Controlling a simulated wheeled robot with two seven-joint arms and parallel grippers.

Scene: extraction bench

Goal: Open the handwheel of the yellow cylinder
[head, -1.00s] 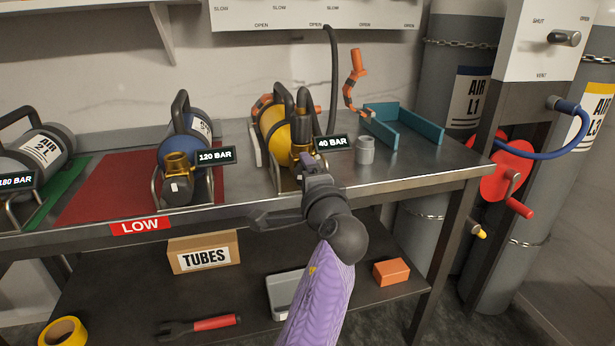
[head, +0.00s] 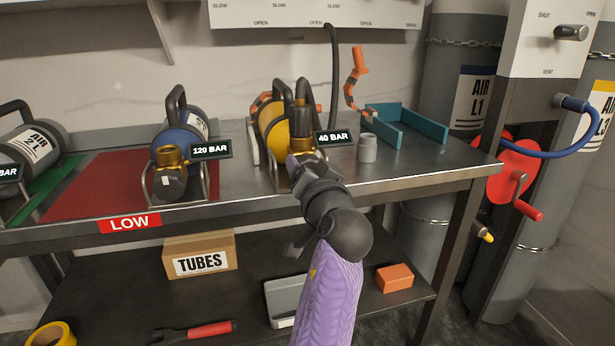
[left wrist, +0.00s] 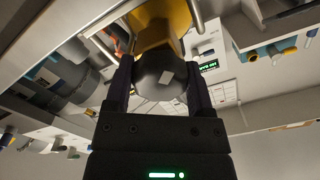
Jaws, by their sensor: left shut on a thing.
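The yellow cylinder (head: 271,127) lies on its cradle on the bench, its brass valve toward me, with a 40 BAR tag (head: 334,138) beside it. My left gripper (head: 303,164) is at the front of this valve and hides its handwheel in the head view. In the left wrist view the dark round handwheel (left wrist: 160,80), with a pale square mark on its face, sits between the two fingers (left wrist: 158,70). The fingers are shut on its sides. The yellow body (left wrist: 158,22) shows behind it. My right gripper is in neither view.
A grey cup (head: 368,148) and a teal tray (head: 405,133) are close on the right. A black hose (head: 332,75) hangs behind. The bench front is clear.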

